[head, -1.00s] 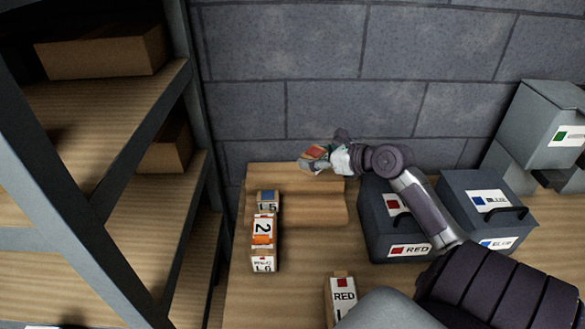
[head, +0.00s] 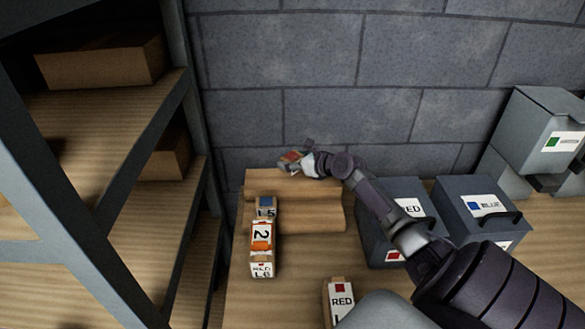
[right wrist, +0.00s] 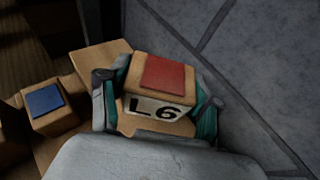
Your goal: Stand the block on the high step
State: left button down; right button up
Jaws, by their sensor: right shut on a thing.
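My right gripper (head: 293,161) is shut on a block (head: 290,156) with a red top. In the right wrist view the block (right wrist: 164,88) shows its red patch and an "L6" label between the fingers of the gripper (right wrist: 160,105). The block is at the back of the high step (head: 262,182) of a wooden stepped stand, near the wall. I cannot tell whether its base touches the step. A blue-topped block (head: 267,204) marked L5 stands at the left of the lower step (head: 315,217); it also shows in the right wrist view (right wrist: 45,101). My left gripper is not in view.
A RED-labelled block (head: 340,298) is nearer. Dark RED (head: 385,235) and BLUE (head: 470,213) bins stand right. Shelving (head: 120,110) is left.

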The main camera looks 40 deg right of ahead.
jog(key=shift+f, duration=1.55)
jog(key=shift+f, duration=0.15)
jog(key=o, duration=1.2)
jog(key=shift+c, duration=0.2)
jog(key=shift+r, duration=0.25)
jog(key=a+v, duration=0.1)
jog(key=v, duration=1.1)
jog(key=shift+d, duration=0.45)
jog(key=shift+s+f, duration=0.1)
